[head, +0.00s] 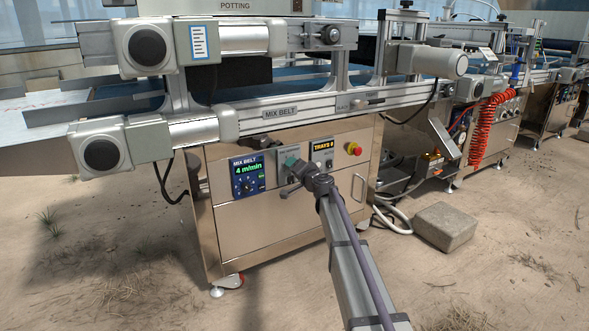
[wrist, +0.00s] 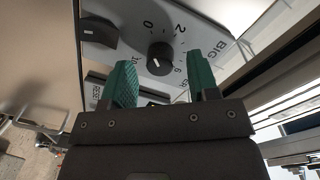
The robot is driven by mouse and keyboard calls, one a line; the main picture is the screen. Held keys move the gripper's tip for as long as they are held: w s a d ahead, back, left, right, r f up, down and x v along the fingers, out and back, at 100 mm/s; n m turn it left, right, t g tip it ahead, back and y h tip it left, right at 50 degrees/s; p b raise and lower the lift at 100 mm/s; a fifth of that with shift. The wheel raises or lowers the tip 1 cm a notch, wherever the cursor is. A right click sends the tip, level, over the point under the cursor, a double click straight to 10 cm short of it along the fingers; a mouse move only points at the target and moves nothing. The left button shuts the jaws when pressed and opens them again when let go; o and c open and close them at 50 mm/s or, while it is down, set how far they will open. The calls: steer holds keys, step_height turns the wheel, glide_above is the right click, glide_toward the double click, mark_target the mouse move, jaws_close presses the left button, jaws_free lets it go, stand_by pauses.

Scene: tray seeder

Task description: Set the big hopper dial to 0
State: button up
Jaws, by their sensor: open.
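The big hopper dial (wrist: 160,57) is a round black knob on a light grey plate in the wrist view. Printed numbers ring it, with 0 above it and 2 at its upper right; part of the word BIG shows at the right. A small light mark shows on the knob's lower part, but I cannot tell its exact reading. My gripper (wrist: 160,66) is open, with a green finger on each side of the knob in the picture and no visible contact.
The cabinet front also carries a MIX BELT display (head: 247,177) reading 4 m/min, a TRAYS display (head: 321,148) and a red stop button (head: 353,148). The conveyor rail (head: 300,108) runs above. A concrete block (head: 444,227) lies on the sandy ground at the right.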

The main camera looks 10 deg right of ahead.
steer(key=v, duration=1)
steer(key=shift+s, duration=0.1)
steer(key=s+a+f+n+g+p, duration=0.3)
steer(key=s+g, duration=0.3)
steer(key=s, duration=0.5)
steer(key=s+a+f+n+g+p, duration=0.35)
steer(key=s+g, duration=0.25)
steer(key=s, duration=0.5)
steer(key=s+d+r+g+h+p, duration=0.25)
steer(key=s+p, duration=0.25)
steer(key=s, duration=0.4)
steer(key=s+d+r+g+h+p, duration=0.1)
steer(key=s+r+g+h+p, duration=0.2)
steer(key=s, duration=0.6)
step_height(320, 180, up, 38)
steer(key=t+p, duration=0.1)
steer(key=p, duration=3.8)
steer(key=shift+a, duration=0.3)
